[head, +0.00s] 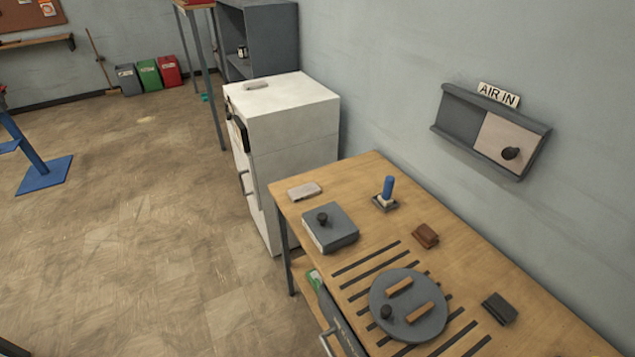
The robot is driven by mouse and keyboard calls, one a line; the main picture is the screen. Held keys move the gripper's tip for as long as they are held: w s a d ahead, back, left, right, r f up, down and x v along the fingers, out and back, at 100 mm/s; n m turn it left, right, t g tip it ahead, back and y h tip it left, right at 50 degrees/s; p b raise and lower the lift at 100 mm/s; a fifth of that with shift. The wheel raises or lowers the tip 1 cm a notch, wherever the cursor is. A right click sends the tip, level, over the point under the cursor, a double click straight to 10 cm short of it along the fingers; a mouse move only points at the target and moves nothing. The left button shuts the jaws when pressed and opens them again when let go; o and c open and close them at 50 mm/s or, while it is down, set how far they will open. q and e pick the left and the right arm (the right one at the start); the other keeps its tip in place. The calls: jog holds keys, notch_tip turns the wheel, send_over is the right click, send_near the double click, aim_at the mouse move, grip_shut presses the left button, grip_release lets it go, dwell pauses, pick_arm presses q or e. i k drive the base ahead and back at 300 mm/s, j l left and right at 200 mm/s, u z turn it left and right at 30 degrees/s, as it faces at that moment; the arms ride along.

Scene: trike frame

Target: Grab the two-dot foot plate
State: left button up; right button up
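I cannot make out a foot plate with two dots for certain. On the wooden workbench (365,180) stand several small things. A round grey plate (408,331) carries two light wooden bars (398,287) and a dark knob (386,312). A grey square box (331,230) with a black knob is at the bench's far left. A blue upright peg (388,187) stands on a small dark base. A brown block (425,236) and a dark block (499,308) lie to the right. Neither of my grippers is in view.
A white cabinet (290,125) stands beyond the bench, with a grey shelf unit (270,40) behind it. A grey wall box (490,130) marked "AIR IN" hangs above the bench. Dark slots (367,264) cross the benchtop. The floor to the left is open.

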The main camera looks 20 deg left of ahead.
aim_at(303, 192)
jog(key=i+j+z, duration=0.25)
jog(key=j+z, duration=0.15)
jog(key=j, duration=0.3)
jog(key=i+j+z, duration=0.1)
jog(key=j+z, duration=0.3)
jog(key=j, duration=0.3)
jog(key=j+z, duration=0.4)
jog(key=j, duration=0.4)
